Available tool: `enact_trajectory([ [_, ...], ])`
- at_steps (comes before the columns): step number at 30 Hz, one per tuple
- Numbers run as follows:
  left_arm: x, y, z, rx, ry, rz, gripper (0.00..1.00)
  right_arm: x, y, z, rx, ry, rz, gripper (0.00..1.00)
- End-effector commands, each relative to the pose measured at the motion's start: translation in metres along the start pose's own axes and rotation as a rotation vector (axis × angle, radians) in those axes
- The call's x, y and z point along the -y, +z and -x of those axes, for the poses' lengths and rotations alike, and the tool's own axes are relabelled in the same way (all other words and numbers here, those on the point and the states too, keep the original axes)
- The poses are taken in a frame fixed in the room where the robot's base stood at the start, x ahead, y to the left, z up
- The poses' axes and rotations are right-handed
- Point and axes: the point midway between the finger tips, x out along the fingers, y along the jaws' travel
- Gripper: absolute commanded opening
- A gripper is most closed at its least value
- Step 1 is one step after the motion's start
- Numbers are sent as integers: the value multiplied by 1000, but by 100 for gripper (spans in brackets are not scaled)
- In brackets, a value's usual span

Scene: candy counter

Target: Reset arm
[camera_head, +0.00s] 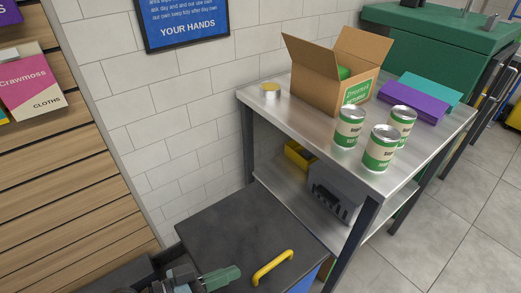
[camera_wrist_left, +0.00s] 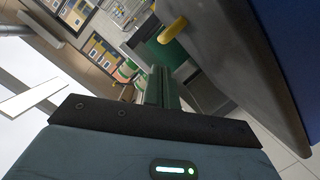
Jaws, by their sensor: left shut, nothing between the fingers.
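My left gripper (camera_head: 222,279) is low in the head view, over the near left part of a dark grey lid or top (camera_head: 245,232). Its green-grey fingers are together with nothing between them. A yellow handle (camera_head: 272,267) is on that dark top, to the right of the gripper and apart from it. In the left wrist view the closed fingers (camera_wrist_left: 161,88) point away from the camera, with the yellow handle (camera_wrist_left: 172,28) above them. My right gripper is not in either view.
A tiled wall stands behind. A slatted wooden rack (camera_head: 70,170) is at left. Floor at right is clear.

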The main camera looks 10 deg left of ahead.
Motion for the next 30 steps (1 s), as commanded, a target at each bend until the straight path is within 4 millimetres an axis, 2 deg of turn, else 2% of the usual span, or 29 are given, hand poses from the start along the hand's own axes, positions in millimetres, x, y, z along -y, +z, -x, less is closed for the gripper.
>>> enact_trajectory([
  [5,-2,2,3,3,-18,-1,0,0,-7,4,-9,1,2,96],
  [11,-8,23,26,29,-147,-16,0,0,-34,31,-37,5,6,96],
  [20,-28,68,95,149,-432,-75,0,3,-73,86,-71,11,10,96],
  [27,-55,89,159,264,-628,-152,0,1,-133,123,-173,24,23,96],
  [30,-63,95,178,300,-679,-179,0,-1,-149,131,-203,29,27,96],
])
